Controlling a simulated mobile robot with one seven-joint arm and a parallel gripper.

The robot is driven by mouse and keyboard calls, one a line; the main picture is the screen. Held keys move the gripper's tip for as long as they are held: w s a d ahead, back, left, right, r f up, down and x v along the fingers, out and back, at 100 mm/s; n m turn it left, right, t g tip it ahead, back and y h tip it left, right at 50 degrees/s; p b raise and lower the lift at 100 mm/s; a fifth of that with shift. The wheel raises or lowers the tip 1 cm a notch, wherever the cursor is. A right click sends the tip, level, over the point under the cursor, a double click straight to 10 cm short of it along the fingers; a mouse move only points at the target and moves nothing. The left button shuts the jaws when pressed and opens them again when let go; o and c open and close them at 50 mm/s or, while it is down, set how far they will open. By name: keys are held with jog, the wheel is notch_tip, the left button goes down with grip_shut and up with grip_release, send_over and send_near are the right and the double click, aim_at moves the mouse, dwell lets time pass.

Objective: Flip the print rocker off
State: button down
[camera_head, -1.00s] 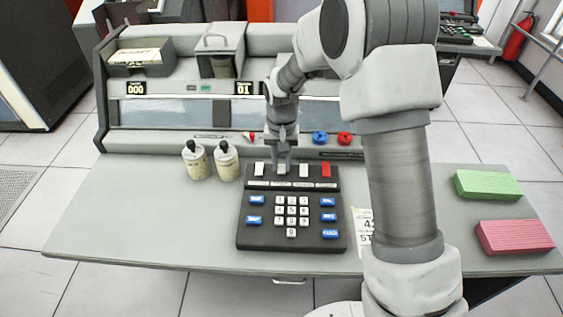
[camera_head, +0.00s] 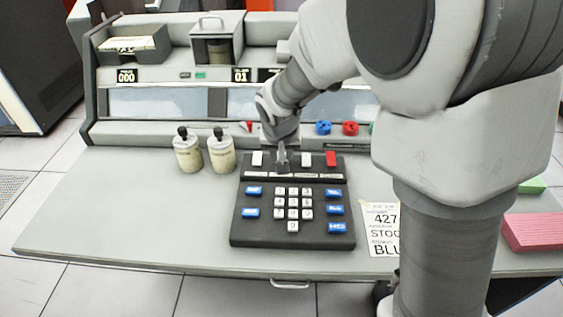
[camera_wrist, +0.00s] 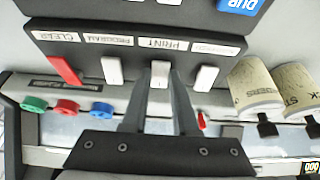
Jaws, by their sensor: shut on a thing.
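The dark keypad unit (camera_head: 240,228) stands on the grey desk with a row of rockers along its back. Which way the rocker is tipped cannot be told.
A white program rocker (camera_wrist: 111,71) and a red clear rocker (camera_wrist: 66,70) stand on one side, another white rocker (camera_wrist: 206,78) on the other. Two cream pots (camera_head: 189,156) (camera_head: 221,152) stand left of the keypad. Blue (camera_head: 323,128) and red (camera_head: 350,128) knobs sit behind.

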dwell(0.3)
jog(key=c, duration=0.7)
grip_release()
jog(key=p+v, duration=0.5)
jog(key=v, duration=1.2)
jog(key=shift+s+r, duration=0.2)
